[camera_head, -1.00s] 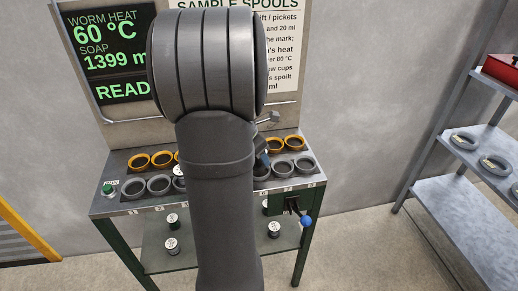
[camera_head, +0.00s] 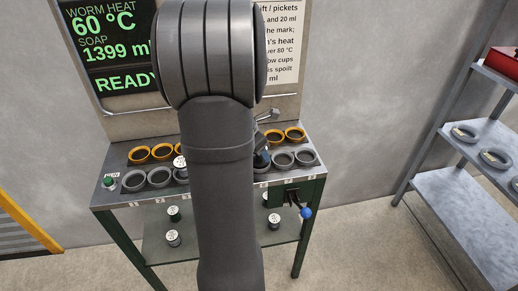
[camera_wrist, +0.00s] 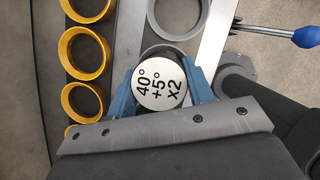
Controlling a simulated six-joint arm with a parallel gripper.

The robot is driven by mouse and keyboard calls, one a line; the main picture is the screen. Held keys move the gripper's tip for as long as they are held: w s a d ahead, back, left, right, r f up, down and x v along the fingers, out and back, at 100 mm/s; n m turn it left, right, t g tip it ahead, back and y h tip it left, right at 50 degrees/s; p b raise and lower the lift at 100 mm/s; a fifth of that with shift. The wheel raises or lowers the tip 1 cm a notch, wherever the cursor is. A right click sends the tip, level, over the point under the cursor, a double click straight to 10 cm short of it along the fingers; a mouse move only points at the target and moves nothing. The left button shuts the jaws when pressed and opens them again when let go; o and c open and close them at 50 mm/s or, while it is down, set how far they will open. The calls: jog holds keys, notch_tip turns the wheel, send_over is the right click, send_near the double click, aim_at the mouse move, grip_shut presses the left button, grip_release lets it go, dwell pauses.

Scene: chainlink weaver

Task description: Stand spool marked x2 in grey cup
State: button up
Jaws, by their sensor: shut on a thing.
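In the wrist view, my gripper (camera_wrist: 160,92) has its blue fingers shut on a spool (camera_wrist: 161,84). Its white top reads 40°, +5°, x2 and faces the camera. A dark curved edge shows just behind the spool; I cannot tell whether the spool is over a cup or inside one. An empty grey cup (camera_wrist: 180,14) lies beyond it. In the head view, grey cups (camera_head: 159,177) form the front row of the bench, some hidden behind my arm. Only a small part of my gripper (camera_head: 262,158) shows there, right of the arm, and the held spool is hidden.
Yellow cups (camera_head: 139,154) form the back row. Another white-topped spool (camera_head: 180,163) stands among the cups left of my arm. More spools (camera_head: 173,238) stand on the lower shelf. A blue-knobbed lever (camera_head: 306,213) sticks out at the bench's front right.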

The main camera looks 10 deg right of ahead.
dwell(0.4)
jog(key=shift+f, duration=0.45)
jog(key=o, duration=1.3)
jog(key=shift+r, duration=4.05)
notch_tip(320, 180, down, 8)
jog(key=shift+f, duration=0.1)
jog(key=shift+r, duration=0.45)
